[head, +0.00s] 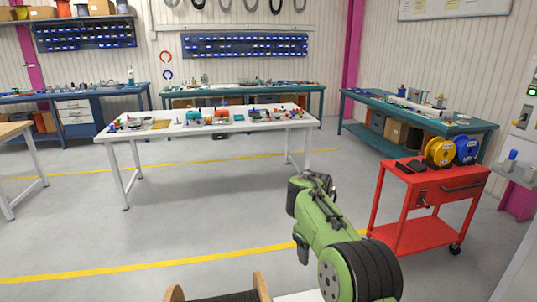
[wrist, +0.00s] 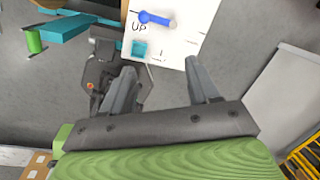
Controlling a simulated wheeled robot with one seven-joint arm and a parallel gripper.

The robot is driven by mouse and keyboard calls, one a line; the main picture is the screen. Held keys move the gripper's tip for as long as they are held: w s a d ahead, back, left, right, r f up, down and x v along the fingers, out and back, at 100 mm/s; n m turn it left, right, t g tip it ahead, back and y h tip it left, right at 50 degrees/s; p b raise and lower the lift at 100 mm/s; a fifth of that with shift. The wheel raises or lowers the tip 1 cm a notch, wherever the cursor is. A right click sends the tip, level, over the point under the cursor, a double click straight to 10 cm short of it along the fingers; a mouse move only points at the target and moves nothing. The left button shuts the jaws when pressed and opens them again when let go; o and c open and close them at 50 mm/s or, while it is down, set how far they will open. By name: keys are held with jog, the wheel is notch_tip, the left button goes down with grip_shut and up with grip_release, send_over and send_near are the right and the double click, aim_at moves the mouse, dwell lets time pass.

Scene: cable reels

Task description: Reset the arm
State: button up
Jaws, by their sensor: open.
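In the wrist view my gripper (wrist: 160,76) is open, its two grey fingers apart with nothing between them. Past the fingers are a white panel (wrist: 195,22) with dark lettering, a blue knobbed shape (wrist: 157,19) and a small cyan square (wrist: 139,49). In the head view my green arm (head: 325,225) rises from the bottom, in front of the floor and left of the red cart (head: 425,188). The gripper's fingers cannot be made out there.
A yellow reel (head: 438,151) and a blue reel (head: 466,149) stand on the red cart. A white table (head: 215,128) with small parts stands ahead. A wooden-flanged reel (head: 262,287) shows at the bottom edge. The floor (head: 190,220) left of my arm is clear.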

jog(key=s+d+r+n+t+p, duration=0.2)
jog(key=s+d+r+n+p, duration=0.15)
jog(key=s+r+n, duration=1.15)
jog(key=s+f+n+t+y+p, duration=0.1)
jog(key=s+f+n+t, duration=0.1)
jog(key=s+n, duration=1.1)
jog(key=s+f, duration=0.1)
jog(key=s, duration=0.6)
jog(key=shift+a, duration=0.3)
jog(key=shift+s, duration=0.1)
jog(key=shift+r, duration=0.1)
